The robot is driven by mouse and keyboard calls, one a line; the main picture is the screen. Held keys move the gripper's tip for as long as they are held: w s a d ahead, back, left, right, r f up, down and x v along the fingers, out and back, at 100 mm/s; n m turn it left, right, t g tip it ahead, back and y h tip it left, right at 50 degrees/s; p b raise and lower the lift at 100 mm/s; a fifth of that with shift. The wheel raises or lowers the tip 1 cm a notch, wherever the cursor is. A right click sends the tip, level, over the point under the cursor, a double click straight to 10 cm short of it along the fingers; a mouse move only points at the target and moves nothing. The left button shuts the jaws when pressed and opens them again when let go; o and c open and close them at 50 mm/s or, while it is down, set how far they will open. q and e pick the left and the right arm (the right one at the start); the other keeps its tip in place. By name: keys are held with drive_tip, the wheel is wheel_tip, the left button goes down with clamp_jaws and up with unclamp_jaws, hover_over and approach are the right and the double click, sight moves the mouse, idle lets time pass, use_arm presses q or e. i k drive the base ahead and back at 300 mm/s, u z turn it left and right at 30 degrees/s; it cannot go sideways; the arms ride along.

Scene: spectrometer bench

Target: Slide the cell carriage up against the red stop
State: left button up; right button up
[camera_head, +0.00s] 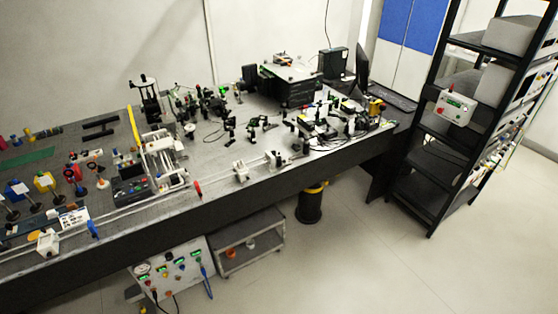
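A long pale rail (140,206) runs along the front edge of the bench. A white block-shaped carriage (47,242) sits on its left part; I take it as the cell carriage, though it is small in view. A small red upright piece (197,188), likely the red stop, stands near the rail's right end, well apart from the carriage. A blue upright piece (93,229) stands at the rail between them. Another white block (240,171) is right of the red piece, on a shorter rail. Neither of my grippers is in view.
The bench (215,155) is crowded with optics, a yellow-edged frame (134,128) and a black box (289,84). A control box (175,268) and a grey cart (248,242) stand below its front edge. A black rack (440,150) stands right. The floor at front right is clear.

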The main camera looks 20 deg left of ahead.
sight(239, 167)
drive_tip(key=z, duration=0.05)
drive_tip(key=i, duration=0.85)
drive_tip(key=u, duration=0.1)
